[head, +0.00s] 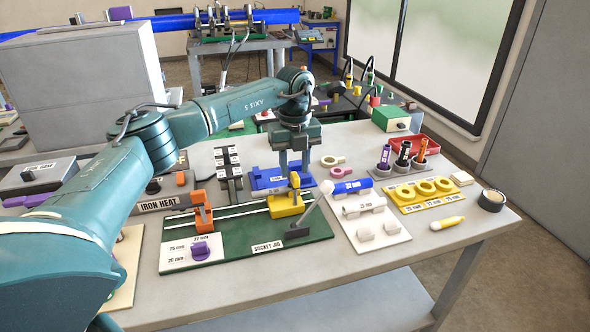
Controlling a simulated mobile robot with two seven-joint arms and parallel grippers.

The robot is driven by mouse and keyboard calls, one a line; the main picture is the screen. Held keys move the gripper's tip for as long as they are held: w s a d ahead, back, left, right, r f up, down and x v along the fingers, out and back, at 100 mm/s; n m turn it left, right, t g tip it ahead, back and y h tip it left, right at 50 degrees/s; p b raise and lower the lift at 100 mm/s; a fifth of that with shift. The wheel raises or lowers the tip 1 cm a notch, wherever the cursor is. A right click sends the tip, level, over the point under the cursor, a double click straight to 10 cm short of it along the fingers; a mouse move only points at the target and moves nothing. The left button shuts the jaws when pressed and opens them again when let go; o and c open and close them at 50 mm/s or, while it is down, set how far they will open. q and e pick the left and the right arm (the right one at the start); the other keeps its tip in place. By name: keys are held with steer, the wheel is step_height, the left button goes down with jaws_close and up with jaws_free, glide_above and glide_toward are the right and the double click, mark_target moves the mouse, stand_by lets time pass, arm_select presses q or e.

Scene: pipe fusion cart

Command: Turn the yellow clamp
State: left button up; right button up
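The yellow clamp (285,205) stands on the rails of the green socket jig (240,250), toward its right end. Its upright top part reaches up just below my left gripper (294,170). My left gripper points down over the clamp, with its two fingers apart and a gap showing between them. I cannot tell whether the fingertips touch the clamp's top. My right gripper is not in view.
An orange clamp (201,212) stands on the jig's left part. A grey lever (312,212) rises right of the yellow clamp. A blue block (268,179) lies behind. A white pipe holder (372,230) and yellow ring tray (408,203) sit to the right.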

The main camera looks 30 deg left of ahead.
mark_target(292, 176)
arm_select(q)
steer(key=shift+f, duration=1.15)
steer(key=shift+c, duration=0.6)
jaws_close()
